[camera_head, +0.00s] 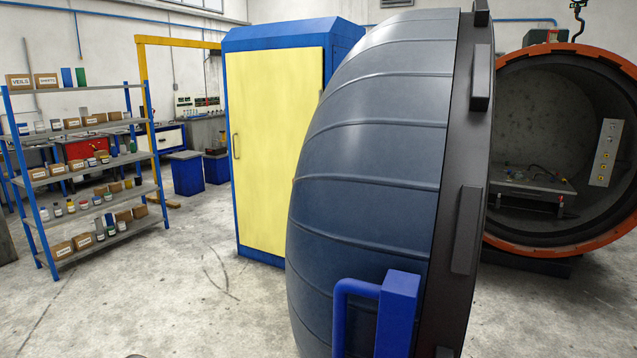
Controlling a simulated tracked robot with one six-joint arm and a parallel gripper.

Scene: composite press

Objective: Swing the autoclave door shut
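The autoclave door (372,150) is a large dark blue-grey dome with a black lugged rim, standing open and close in front of me, right of centre. A blue handle (397,312) sticks out from its lower outer side. The autoclave (508,235) is behind and to the right, a round chamber with an orange rim. Its mouth is open, and a flat bed and a small panel with yellow fittings show inside. The door hides the left part of the mouth. My gripper is not in view.
A blue cabinet with a yellow door (275,140) stands behind the autoclave door. A blue shelf rack (85,180) with boxes and jars stands at the left. Blue boxes (186,174) stand further back. The concrete floor (170,290) between the rack and the autoclave door is clear.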

